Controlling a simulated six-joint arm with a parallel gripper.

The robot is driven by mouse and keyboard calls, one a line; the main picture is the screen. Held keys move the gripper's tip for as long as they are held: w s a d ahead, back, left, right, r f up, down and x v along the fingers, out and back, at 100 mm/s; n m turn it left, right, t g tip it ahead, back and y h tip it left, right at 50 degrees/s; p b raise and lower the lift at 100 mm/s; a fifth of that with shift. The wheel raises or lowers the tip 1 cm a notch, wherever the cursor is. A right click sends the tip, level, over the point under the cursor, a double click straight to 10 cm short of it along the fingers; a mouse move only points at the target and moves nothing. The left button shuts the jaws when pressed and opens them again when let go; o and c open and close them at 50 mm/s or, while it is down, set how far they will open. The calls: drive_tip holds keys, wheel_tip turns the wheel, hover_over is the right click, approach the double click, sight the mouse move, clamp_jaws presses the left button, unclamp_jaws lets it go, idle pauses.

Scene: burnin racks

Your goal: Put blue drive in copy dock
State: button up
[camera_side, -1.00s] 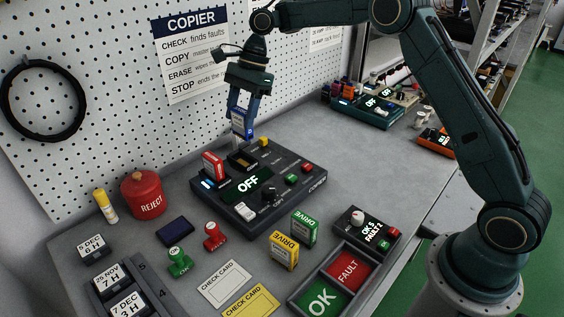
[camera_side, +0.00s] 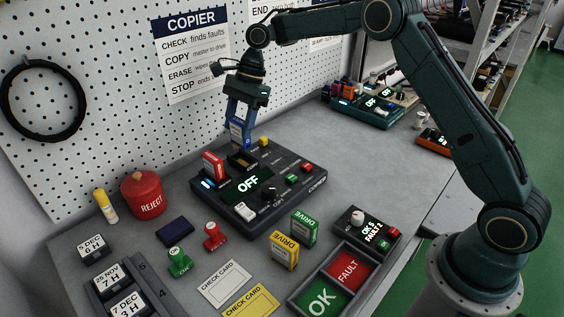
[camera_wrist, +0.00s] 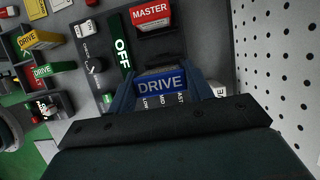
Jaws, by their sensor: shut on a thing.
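My gripper (camera_side: 240,128) is shut on the blue drive (camera_side: 238,136) and holds it upright over the back of the dark copier (camera_side: 283,196). In the side view the drive's lower end is just above or at the empty copy dock (camera_side: 242,159); I cannot tell whether it has entered. The wrist view shows the drive (camera_wrist: 161,84) between the fingers, hiding the dock below. A red master drive (camera_side: 213,166) stands in the slot to the left of the copy dock. The copier's display (camera_side: 248,185) reads OFF.
A yellow drive (camera_side: 284,251) and a green drive (camera_side: 304,229) stand in front of the copier. The pegboard wall (camera_side: 110,110) rises behind. A red reject bin (camera_side: 145,195) stands to the left.

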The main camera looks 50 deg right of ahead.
sight(241, 141)
drive_tip(key=shift+f, duration=1.65)
drive_tip(key=shift+f, duration=1.2)
idle(2.7)
drive_tip(key=o, duration=1.5)
drive_tip(key=shift+r, duration=0.1)
drive_tip(key=shift+r, duration=3.4)
